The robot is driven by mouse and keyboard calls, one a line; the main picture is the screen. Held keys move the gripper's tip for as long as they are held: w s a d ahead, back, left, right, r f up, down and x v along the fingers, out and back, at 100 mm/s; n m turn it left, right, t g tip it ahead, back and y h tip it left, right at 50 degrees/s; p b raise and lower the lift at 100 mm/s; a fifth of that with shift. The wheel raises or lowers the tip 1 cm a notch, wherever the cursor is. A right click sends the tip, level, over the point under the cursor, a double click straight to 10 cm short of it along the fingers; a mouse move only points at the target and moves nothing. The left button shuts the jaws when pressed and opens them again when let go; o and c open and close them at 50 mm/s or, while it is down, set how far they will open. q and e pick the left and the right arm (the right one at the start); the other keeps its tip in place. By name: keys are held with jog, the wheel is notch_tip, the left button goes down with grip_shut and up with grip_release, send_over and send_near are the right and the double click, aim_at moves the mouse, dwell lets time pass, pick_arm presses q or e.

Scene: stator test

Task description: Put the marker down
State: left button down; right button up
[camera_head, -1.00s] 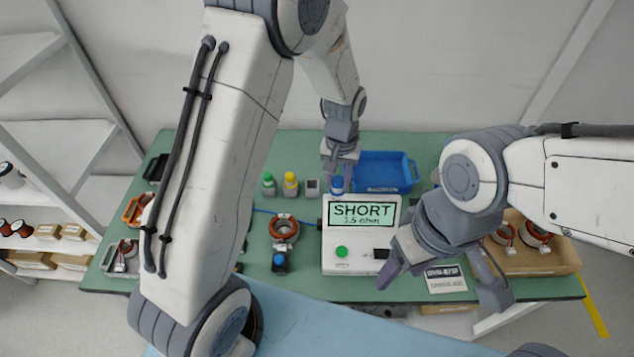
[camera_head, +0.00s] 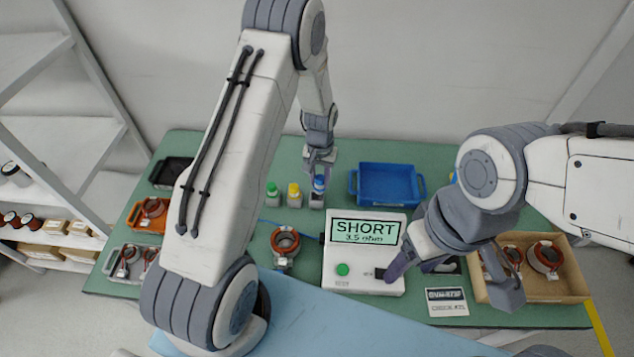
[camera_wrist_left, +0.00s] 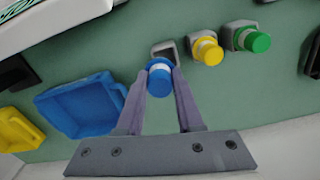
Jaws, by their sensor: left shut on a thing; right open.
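The blue-capped marker (camera_head: 319,184) is upright at the right end of a short row of markers. My left gripper (camera_head: 319,176) is shut on it from above. In the left wrist view the marker's blue cap (camera_wrist_left: 158,64) sits between the two fingers, close to the square grey holder (camera_wrist_left: 164,47). In the head view that holder (camera_head: 317,201) is directly below the marker; I cannot tell how deep the marker is in it. My right gripper (camera_head: 448,284) is open and empty, its fingers apart near the tester's right edge.
A green-capped marker (camera_head: 272,189) and a yellow-capped marker (camera_head: 294,190) stand just left. An empty blue tray (camera_head: 388,184) is on the right. The tester (camera_head: 364,270) reads SHORT, 3.5 ohm. A copper-wound stator (camera_head: 285,241) sits left of it.

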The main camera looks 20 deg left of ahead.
aim_at(317, 188)
pick_arm(q)
jog(key=shift+w+a+f, duration=0.15)
jog(key=shift+a+f, duration=0.25)
jog(key=shift+a, duration=0.15)
notch_tip(317, 188, down, 4)
jog(key=shift+r+p, duration=0.15)
jog(key=shift+p, duration=0.9)
jog(key=shift+f, duration=0.2)
jog(key=shift+f+b, duration=0.4)
jog(key=shift+b, duration=0.15)
jog(key=c, duration=0.5)
grip_release()
jog(key=shift+r, duration=0.1)
jog(key=shift+c, duration=0.2)
jog(key=shift+r, duration=0.1)
